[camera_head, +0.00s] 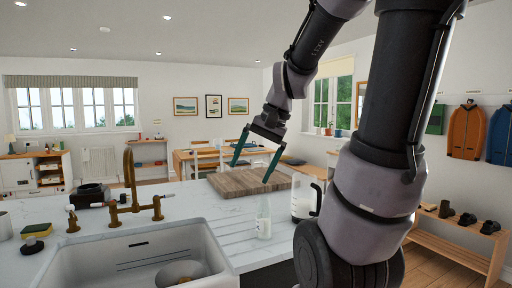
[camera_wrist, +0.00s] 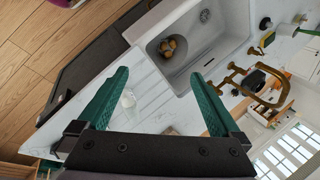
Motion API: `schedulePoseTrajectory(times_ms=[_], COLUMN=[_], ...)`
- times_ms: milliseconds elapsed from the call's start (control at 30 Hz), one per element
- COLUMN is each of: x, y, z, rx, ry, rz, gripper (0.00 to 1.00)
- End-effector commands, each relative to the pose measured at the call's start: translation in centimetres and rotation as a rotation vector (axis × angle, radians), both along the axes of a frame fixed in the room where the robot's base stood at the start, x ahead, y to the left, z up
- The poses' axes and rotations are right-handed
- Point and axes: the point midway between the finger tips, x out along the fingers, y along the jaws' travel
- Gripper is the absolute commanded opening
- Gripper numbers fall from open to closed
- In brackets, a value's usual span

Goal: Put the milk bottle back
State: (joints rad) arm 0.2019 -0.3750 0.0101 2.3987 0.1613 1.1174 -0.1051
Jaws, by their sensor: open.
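The milk bottle (camera_head: 263,219) is a small clear-white bottle standing upright on the white worktop, right of the sink. It also shows in the wrist view, small and pale, between the fingers (camera_wrist: 128,99). My gripper (camera_head: 251,173) has two teal fingers, spread wide and empty. In the head view it hangs higher up in the picture than the bottle, in front of the wooden board.
A white sink (camera_head: 140,262) with a bowl inside and a brass tap (camera_head: 132,185) lie to the left. A wooden board (camera_head: 247,183) lies behind the bottle. A kettle (camera_head: 303,198) stands close on its right, beside my arm. A sponge (camera_head: 36,229) lies far left.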

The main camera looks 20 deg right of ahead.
Motion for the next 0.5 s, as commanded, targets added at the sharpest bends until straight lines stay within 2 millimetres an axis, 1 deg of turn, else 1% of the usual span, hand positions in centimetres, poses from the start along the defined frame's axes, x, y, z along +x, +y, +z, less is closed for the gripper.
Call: schedulePoseTrajectory(times_ms=[33,200,333,500], x=[-1.1,-3.6,-4.6,-5.0], y=[0.6,1.1,1.2,1.2], z=[1.2,4.0,5.1,5.5], rx=[-0.054,-0.184,-0.234,-0.252], ry=[-0.076,-0.274,-0.365,-0.398], rz=[0.04,0.124,0.156,0.167], gripper=[1.0,1.0,1.0,1.0])
